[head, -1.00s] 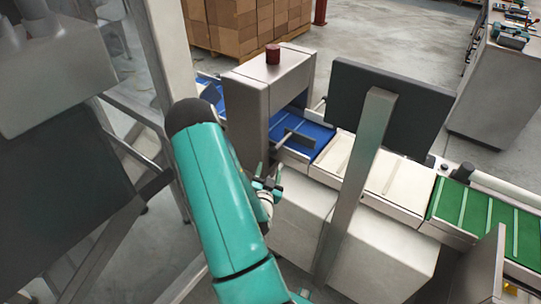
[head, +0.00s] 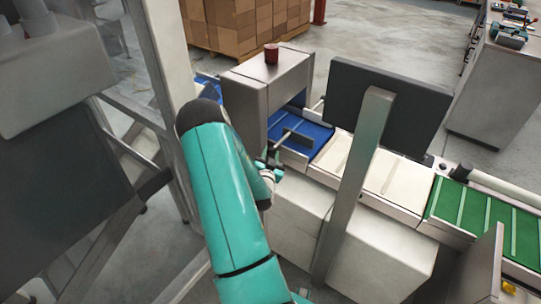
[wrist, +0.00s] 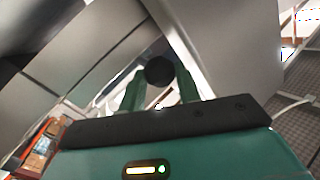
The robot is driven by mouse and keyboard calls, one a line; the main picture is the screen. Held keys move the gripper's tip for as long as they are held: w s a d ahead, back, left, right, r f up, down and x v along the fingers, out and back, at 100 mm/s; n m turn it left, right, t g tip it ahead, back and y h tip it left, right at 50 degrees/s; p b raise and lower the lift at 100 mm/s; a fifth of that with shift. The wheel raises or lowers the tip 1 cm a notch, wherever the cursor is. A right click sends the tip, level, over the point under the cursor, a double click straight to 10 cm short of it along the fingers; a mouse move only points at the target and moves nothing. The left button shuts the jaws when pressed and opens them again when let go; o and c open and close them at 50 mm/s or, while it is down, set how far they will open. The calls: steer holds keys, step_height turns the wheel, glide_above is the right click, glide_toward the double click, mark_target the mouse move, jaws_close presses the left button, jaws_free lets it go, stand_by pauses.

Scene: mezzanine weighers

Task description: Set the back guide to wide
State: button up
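My gripper (head: 270,168) is at the near edge of the blue belt (head: 312,132), beside the grey tunnel housing. In the wrist view, the two green fingers of my gripper (wrist: 160,85) stand apart with a round black knob (wrist: 158,69) between their tips. I cannot tell whether the fingers press on the knob or leave a small gap. A dark guide rail (head: 298,138) lies over the blue belt. A rod end (head: 319,103) shows at the belt's far side. I cannot tell which guide the knob belongs to, and my arm hides part of this area.
The grey tunnel housing (head: 250,90) carries a dark red cylinder (head: 271,53). A dark panel (head: 388,100) and a grey post (head: 352,185) stand to the right, by the white belt (head: 385,178) and green belt (head: 480,213). A metal frame stands close on the left.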

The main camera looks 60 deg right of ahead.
jaws_close()
steer(key=a, duration=0.4)
steer(key=w+a, duration=0.1)
steer(key=a, duration=0.1)
steer(key=shift+f, duration=0.1)
steer(key=o, duration=0.7)
jaws_free()
steer(key=shift+a, duration=0.15)
steer(key=shift+o, duration=0.2)
steer(key=shift+d, duration=0.2)
steer(key=shift+a, duration=0.1)
steer(key=v, duration=1.3)
steer(key=shift+a, duration=0.35)
steer(key=shift+s, duration=0.15)
